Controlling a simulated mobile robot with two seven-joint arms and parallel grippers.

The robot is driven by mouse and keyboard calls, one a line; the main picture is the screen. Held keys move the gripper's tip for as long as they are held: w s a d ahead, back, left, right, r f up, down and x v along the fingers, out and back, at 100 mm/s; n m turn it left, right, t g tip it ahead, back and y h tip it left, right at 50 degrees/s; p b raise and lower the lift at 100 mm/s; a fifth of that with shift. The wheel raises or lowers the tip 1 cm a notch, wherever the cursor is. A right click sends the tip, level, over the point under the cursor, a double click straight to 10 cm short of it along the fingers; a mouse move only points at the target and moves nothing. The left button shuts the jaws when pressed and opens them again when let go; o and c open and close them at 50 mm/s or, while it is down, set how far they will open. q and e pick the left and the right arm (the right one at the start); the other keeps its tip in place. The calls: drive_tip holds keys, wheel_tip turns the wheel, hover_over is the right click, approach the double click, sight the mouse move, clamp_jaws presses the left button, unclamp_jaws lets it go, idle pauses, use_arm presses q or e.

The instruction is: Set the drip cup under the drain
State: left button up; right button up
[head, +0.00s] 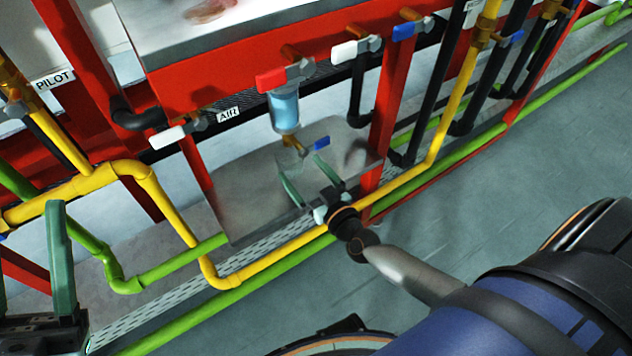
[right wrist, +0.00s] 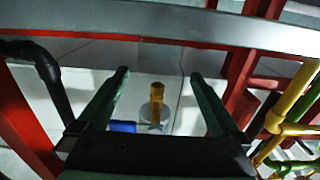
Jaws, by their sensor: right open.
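The drain is a small brass valve (head: 296,145) with a blue lever (head: 321,143), under the clear blue bowl (head: 285,108) of a filter. My right gripper (head: 308,180) is open just below the drain, in front of a steel plate (head: 245,190). In the right wrist view the brass outlet (right wrist: 157,93) shows between the open fingers (right wrist: 160,74), with the blue lever (right wrist: 122,126) beside it. I see nothing held there. My left gripper (head: 30,235) is at the lower left edge, fingers apart, partly cut off.
A yellow pipe (head: 280,247) and a green pipe (head: 262,282) run low in front of the plate. A red post (head: 388,115) stands right of the drain. White-handled valves (head: 347,52) and black hoses (head: 440,80) hang nearby.

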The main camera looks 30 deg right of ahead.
drive_tip(key=s, duration=0.5)
drive_tip(key=shift+s+d+p, duration=0.25)
drive_tip(key=shift+s+p, duration=0.05)
drive_tip(key=shift+p, duration=0.05)
idle(1.0)
